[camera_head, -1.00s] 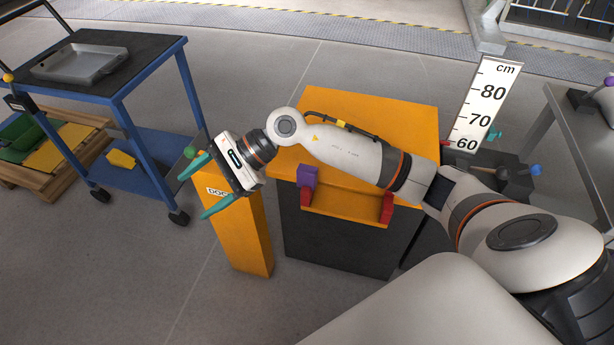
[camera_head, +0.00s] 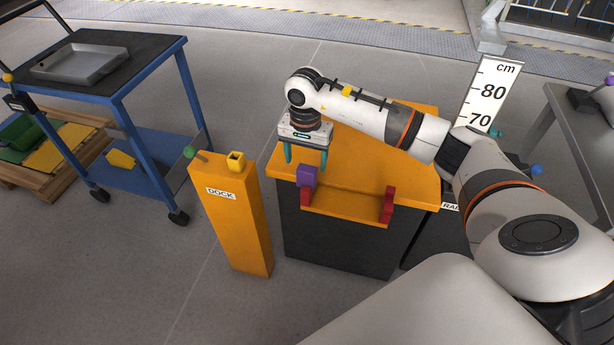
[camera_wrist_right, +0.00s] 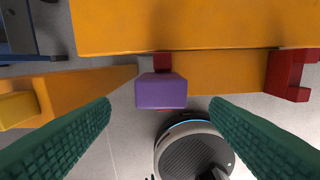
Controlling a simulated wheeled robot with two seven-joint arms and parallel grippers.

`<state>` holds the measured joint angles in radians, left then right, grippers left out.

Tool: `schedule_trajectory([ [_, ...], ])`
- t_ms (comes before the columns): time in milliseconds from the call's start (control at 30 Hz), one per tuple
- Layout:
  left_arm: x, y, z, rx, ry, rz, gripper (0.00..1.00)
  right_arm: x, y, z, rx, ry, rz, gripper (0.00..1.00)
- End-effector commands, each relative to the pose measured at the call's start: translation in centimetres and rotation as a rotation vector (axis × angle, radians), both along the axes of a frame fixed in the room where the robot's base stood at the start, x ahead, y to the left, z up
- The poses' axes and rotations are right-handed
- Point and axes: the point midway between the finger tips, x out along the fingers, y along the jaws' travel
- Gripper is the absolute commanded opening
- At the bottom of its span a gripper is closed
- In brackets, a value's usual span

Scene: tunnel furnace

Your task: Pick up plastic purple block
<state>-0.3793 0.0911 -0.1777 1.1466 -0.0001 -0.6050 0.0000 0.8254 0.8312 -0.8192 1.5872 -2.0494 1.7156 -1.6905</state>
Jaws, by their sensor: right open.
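The purple block (camera_head: 307,174) sits on top of a red holder (camera_head: 306,196) at the front left of the orange-topped stand. In the right wrist view the purple block (camera_wrist_right: 161,91) lies between and beyond the two teal fingers, apart from both. My right gripper (camera_head: 305,165) is open and points down over the stand's left front, close to the block. Its fingers also show in the right wrist view (camera_wrist_right: 160,125), spread wide with nothing held. The left gripper is not in view.
A second red holder (camera_head: 387,206) is at the stand's front right. The orange dock post (camera_head: 230,220), with a yellow piece (camera_head: 236,162) on top, stands left of the stand (camera_head: 420,170). A blue cart (camera_head: 150,75) is farther left. Floor between them is clear.

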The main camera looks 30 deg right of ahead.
Motion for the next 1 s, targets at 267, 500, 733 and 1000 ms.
schedule_trajectory([
  [267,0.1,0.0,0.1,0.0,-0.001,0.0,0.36,0.2,-0.4,-2.7,0.002,0.004,-0.002,0.71],
  [500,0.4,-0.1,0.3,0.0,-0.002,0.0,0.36,0.3,-0.5,-5.3,0.001,0.0,0.0,0.71],
  [733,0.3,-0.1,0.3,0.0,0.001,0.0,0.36,0.3,-0.6,-5.3,0.001,-0.001,0.0,0.63],
  [1000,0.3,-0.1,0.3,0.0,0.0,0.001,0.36,0.3,-0.6,-5.3,0.001,-0.001,0.0,0.21],
])
